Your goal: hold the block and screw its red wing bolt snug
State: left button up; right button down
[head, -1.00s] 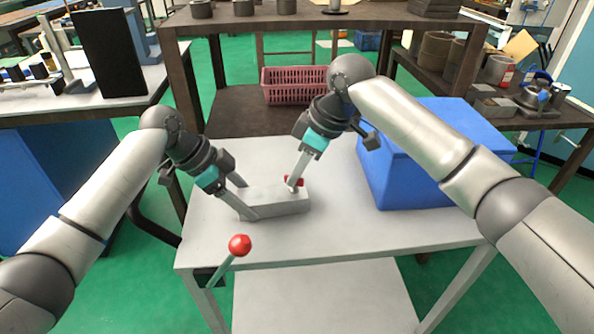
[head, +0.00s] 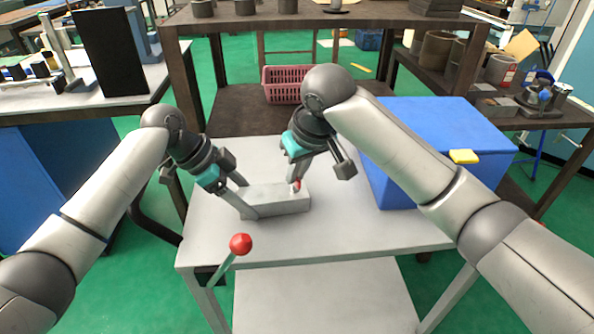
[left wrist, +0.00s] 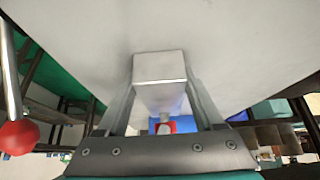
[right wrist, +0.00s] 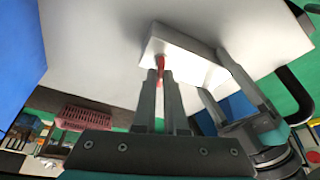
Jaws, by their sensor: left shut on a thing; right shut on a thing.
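The grey block (head: 280,201) lies on the white table in the head view. My left gripper (head: 247,200) is shut on its left end, with a finger on each side, as the left wrist view (left wrist: 160,68) also shows for the block. The red wing bolt (head: 296,185) stands at the top of the block near its right end. My right gripper (head: 297,180) comes from above and is shut on the wing bolt. In the right wrist view the red bolt (right wrist: 160,66) shows between the close fingertips, which hide part of it.
A blue box (head: 420,150) stands right of the block on the table (head: 350,235). A lever with a red ball (head: 240,244) rises at the table's front left. A pink basket (head: 285,84) sits on the bench behind. The table's front right is clear.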

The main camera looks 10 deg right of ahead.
jog(key=shift+m, duration=0.6)
jog(key=c, duration=1)
grip_release()
jog(key=shift+o, duration=0.2)
jog(key=v, duration=1.2)
jog(key=shift+s+a, duration=0.2)
jog(key=shift+a, duration=0.05)
